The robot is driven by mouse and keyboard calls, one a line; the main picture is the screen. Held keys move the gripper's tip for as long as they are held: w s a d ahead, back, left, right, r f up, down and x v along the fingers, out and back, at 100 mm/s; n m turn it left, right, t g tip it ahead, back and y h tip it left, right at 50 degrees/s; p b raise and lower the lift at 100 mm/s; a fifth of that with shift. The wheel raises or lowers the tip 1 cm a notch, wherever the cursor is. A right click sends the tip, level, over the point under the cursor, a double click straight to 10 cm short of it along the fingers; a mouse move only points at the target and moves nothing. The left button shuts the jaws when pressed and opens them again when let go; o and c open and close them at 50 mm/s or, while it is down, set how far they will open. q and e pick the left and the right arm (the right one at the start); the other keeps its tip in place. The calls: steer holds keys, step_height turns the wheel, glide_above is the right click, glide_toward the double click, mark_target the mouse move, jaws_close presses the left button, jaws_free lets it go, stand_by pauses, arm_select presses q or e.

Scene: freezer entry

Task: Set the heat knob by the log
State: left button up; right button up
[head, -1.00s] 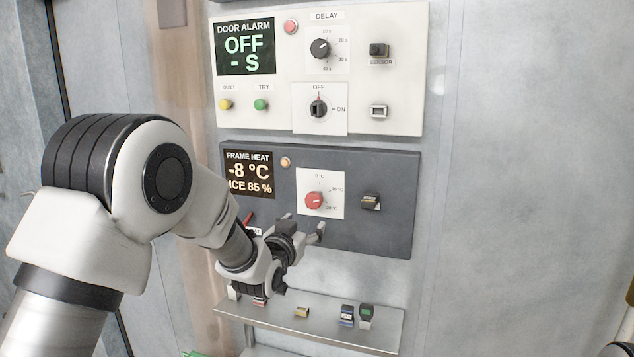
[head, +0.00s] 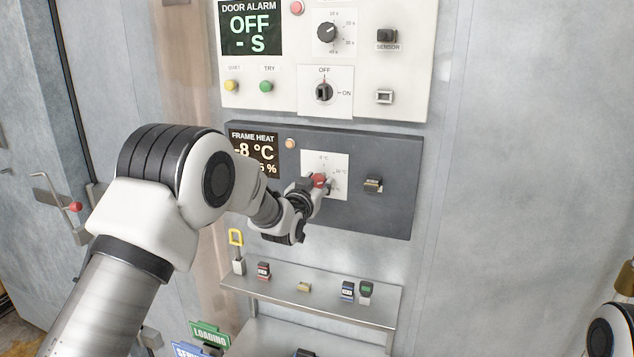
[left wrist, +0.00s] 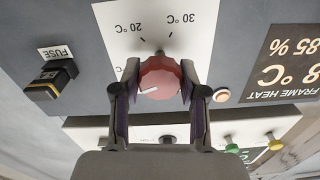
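The red heat knob (head: 319,181) sits on a white dial plate (head: 337,190) on the dark frame heat panel (head: 395,205). My left gripper (head: 318,187) is at the knob. In the left wrist view the picture is upside down, and the knob (left wrist: 160,78) lies between the two fingertips of my left gripper (left wrist: 160,72). The fingers are apart, one on each side and close to it; I cannot tell contact. The white mark on the knob shows, with 20 °C and 30 °C printed beyond it. The frame heat display (left wrist: 290,65) reads -8 °C and 85 %. I see no log.
The door alarm panel (head: 400,70) with its knobs and buttons is above. A fuse switch (head: 373,185) is right of the dial. A metal shelf (head: 330,303) below holds several small items. Bare wall (head: 530,150) lies to the right.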

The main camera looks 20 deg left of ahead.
stand_by(0.3)
arm_select(q)
steer(key=m+b, duration=0.1)
steer(key=b, duration=0.1)
steer(key=shift+f+m+b, duration=0.1)
steer(key=shift+m+b, duration=0.25)
steer(key=shift+m, duration=0.05)
steer(key=m+b, duration=0.4)
steer(key=shift+b, duration=0.35)
steer(key=m+b, duration=0.3)
steer(key=shift+m, duration=0.4)
steer(key=m+b, duration=0.2)
steer(key=m, duration=0.1)
steer(key=shift+r+m+b, duration=0.3)
steer(key=shift+m+b, duration=0.05)
steer(key=shift+m, duration=0.15)
steer(key=shift+r, duration=0.1)
